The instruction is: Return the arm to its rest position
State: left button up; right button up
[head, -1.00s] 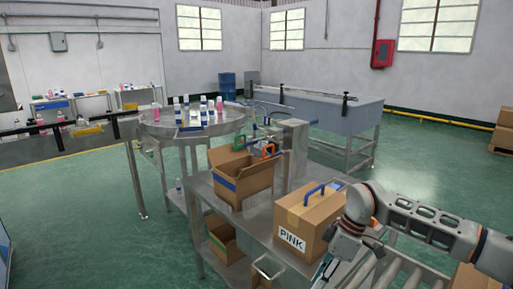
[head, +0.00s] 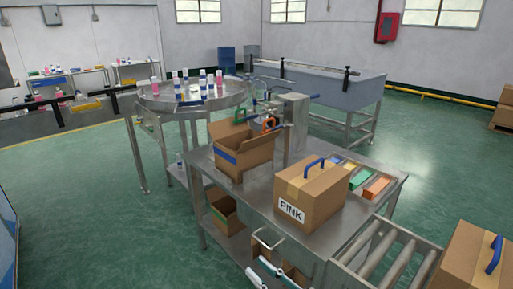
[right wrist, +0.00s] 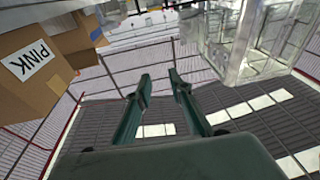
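My right gripper (head: 263,268) shows only in part at the bottom edge of the head view, in front of the steel table's (head: 325,240) near side. In the right wrist view its two fingers (right wrist: 160,82) stand apart with nothing held between them, so it is open and empty. The closed carton marked PINK (head: 312,195), with a blue handle on top, stands on the table, apart from the gripper. It also shows at the upper left of the right wrist view (right wrist: 25,85). My left gripper is not in view.
An open carton (head: 243,158) stands further back on the table, beside a steel machine (head: 296,125). A roller conveyor (head: 385,255) adjoins the table at the right, with another handled carton (head: 462,262). A round table (head: 190,100) holds several bottles. Green floor is clear at left.

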jog(key=s+d+f+m+g+h, duration=0.1)
jog(key=s+d+f+h, duration=0.3)
jog(key=f, duration=0.4)
jog(key=s+d+f+m+g+h, duration=0.1)
jog(key=s+d+f+m+h, duration=0.1)
jog(key=s+d+f+h, duration=0.2)
jog(key=s+d+f+m+g+h, duration=0.1)
jog(key=s+d+f+h, duration=0.3)
jog(key=s+d+f, duration=0.4)
jog(key=d+f+m, duration=0.1)
jog(key=d+f, duration=0.2)
jog(key=f, duration=0.1)
